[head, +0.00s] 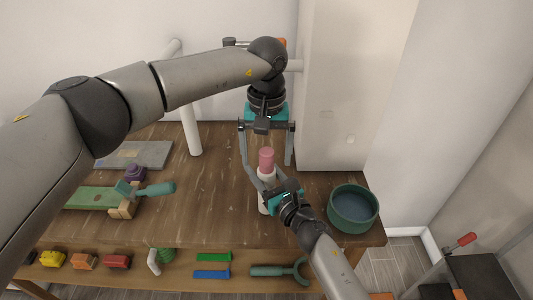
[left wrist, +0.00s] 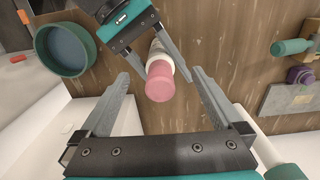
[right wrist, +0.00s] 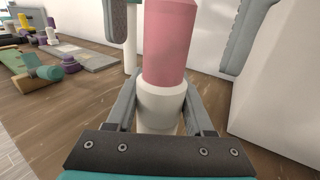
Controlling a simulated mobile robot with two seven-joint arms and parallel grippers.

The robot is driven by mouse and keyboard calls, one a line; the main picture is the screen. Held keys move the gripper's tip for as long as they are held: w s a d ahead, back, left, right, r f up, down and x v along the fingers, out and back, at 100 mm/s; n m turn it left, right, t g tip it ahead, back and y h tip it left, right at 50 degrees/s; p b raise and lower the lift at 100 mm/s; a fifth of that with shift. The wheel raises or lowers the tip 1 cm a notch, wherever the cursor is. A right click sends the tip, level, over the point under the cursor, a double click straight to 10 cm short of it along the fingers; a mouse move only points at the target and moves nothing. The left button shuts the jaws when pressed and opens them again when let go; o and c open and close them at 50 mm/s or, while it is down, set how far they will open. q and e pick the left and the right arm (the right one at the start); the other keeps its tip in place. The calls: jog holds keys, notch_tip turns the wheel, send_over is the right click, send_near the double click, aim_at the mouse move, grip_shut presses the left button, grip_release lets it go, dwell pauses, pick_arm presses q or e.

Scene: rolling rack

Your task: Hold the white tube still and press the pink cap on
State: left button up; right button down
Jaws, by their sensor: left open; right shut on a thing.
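The white tube (head: 264,177) stands upright on the wooden table, with the pink cap (head: 266,158) on its top end. In the right wrist view the cap (right wrist: 167,45) sits at the white tube's (right wrist: 160,100) rim; how far it is seated I cannot tell. My right gripper (head: 262,190) is shut on the white tube from the front right. My left gripper (head: 267,160) is open above, pointing down, its fingers on either side of the cap and apart from it. The left wrist view shows the cap (left wrist: 160,82) between the open fingers.
A teal bowl (head: 353,208) stands at the table's right edge. A white post (head: 191,128) rises at the back left. A green board with a teal-handled tool (head: 150,189) and a grey slab (head: 139,154) lie on the left. Blocks and tools lie on the lower shelf (head: 185,262).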

pick_arm(q)
jog(key=shift+r, duration=2.95)
grip_shut()
